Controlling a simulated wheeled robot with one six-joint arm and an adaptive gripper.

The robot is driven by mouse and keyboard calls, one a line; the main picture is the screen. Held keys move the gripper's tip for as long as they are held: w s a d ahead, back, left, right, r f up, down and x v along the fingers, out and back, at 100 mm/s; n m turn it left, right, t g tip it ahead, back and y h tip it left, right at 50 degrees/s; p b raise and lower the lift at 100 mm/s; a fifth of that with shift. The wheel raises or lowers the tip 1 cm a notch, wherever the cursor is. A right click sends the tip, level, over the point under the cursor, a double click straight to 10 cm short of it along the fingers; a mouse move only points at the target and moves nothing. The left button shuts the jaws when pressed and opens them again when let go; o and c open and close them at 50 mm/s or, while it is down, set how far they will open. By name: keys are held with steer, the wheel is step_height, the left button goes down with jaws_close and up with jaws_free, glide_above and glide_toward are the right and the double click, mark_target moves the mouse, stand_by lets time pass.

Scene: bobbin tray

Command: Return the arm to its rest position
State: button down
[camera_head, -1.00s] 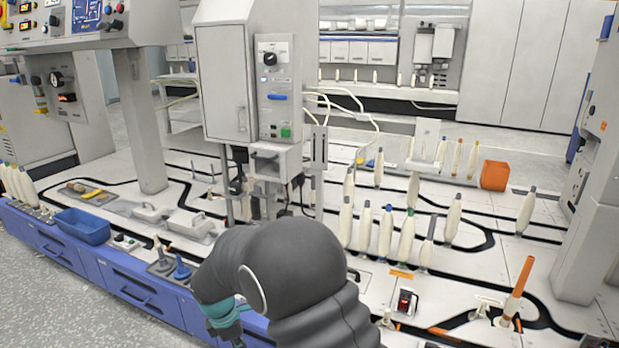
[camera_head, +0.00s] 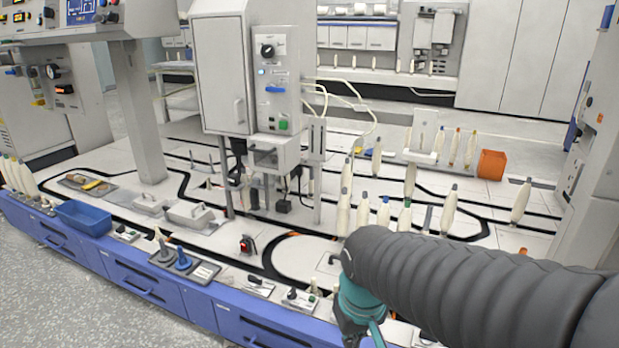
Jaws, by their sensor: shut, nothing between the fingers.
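My arm, in a dark grey ribbed sleeve, reaches in from the lower right of the head view. It ends in a teal wrist with my gripper (camera_head: 358,322) pointing down at the bottom edge, in front of the white worktop (camera_head: 305,258). The gripper is shut and empty. Its fingertips are cut off by the picture's edge. Several cream bobbins (camera_head: 362,212) stand upright behind the arm, and the sleeve hides the lower parts of some.
A grey machine cabinet (camera_head: 222,75) stands at the centre back. A blue bin (camera_head: 83,218) sits at the left front, above blue drawers (camera_head: 150,285). An orange box (camera_head: 491,164) is at the right back.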

steer(key=s+d+r+m+t+p, duration=0.1)
steer(key=s+d+r+m+t, duration=0.2)
steer(key=s+d+r, duration=0.3)
step_height(320, 180, up, 2)
steer(key=shift+s+d+r+m+t+p, duration=0.2)
steer(key=shift+d+r+m+t+p, duration=0.15)
steer(key=shift+d, duration=0.9)
steer(key=shift+f, duration=0.1)
